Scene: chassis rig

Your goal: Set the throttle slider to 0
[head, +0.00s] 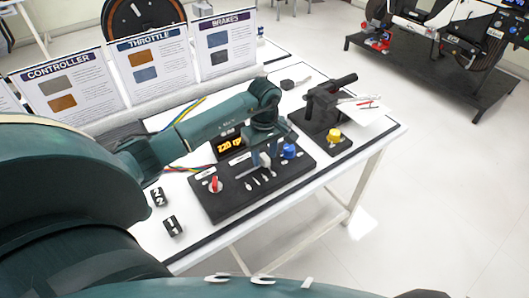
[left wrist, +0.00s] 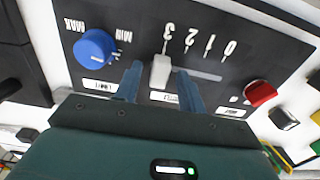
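The black control panel (head: 235,196) lies on the white table. Its throttle slider is a pale knob (left wrist: 160,73) in a slot (left wrist: 198,75) marked 3, 2, 1, 0 in the left wrist view. The knob stands by the 3 end; the slot runs bare toward 0 on the right. My left gripper (left wrist: 159,68) is open, its two blue fingers on either side of the knob, with small gaps visible. In the head view my left gripper (head: 262,158) is over the panel and partly hides the slider. My right gripper is not in view.
A blue knob (left wrist: 95,48) marked MIN and MAX is close left of the fingers; a red switch (left wrist: 260,93) is to the right. An orange display (head: 234,142) reads about 220 rpm. A black fixture with a yellow knob (head: 334,136) stands at the right. Signs stand behind.

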